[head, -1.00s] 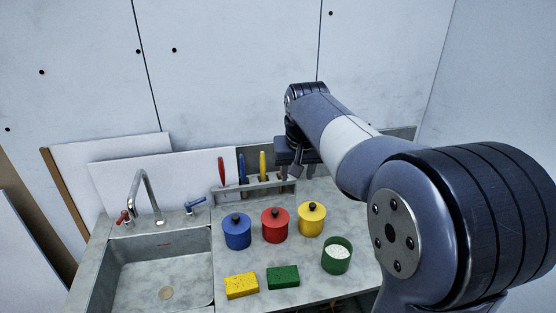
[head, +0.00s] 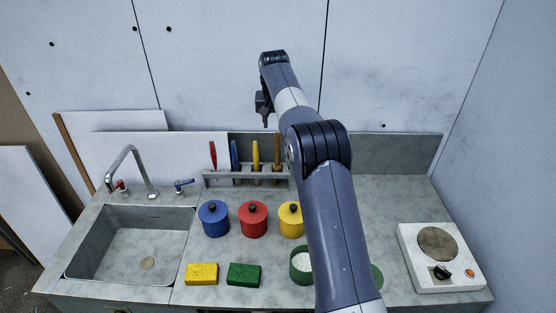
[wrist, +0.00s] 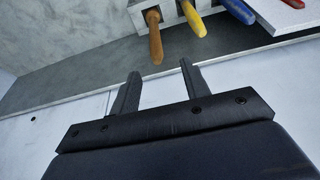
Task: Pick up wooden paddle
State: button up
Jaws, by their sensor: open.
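The wooden paddle's brown handle (head: 277,148) stands upright at the right end of the tool rack at the back of the counter. It also shows in the wrist view as a brown handle (wrist: 155,37), just beyond the fingertips and roughly in line with the gap between them. The paddle's lower part is hidden by the rack. My gripper (wrist: 160,69) is open, with nothing between its two dark fingers. In the head view my gripper (head: 266,120) hangs above the rack near the brown and yellow handles, apart from them.
A yellow handle (head: 256,152), a blue handle (head: 234,152) and a red handle (head: 213,153) share the rack (head: 220,182). Blue, red and yellow lidded pots stand in front. A sink (head: 130,250) is at left, a hot plate (head: 440,262) at right. The back wall is close behind.

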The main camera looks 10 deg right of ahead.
aim_at(277, 135)
jog(key=x, duration=0.3)
jog(key=shift+f, duration=0.35)
jog(key=shift+d+p+x, duration=0.15)
jog(key=shift+p+x, duration=0.45)
jog(key=shift+x, duration=0.8)
jog(key=shift+d+p+x, duration=0.15)
jog(key=shift+p+x, duration=0.45)
jog(key=shift+x, duration=0.8)
jog(key=shift+s, duration=0.2)
grip_shut()
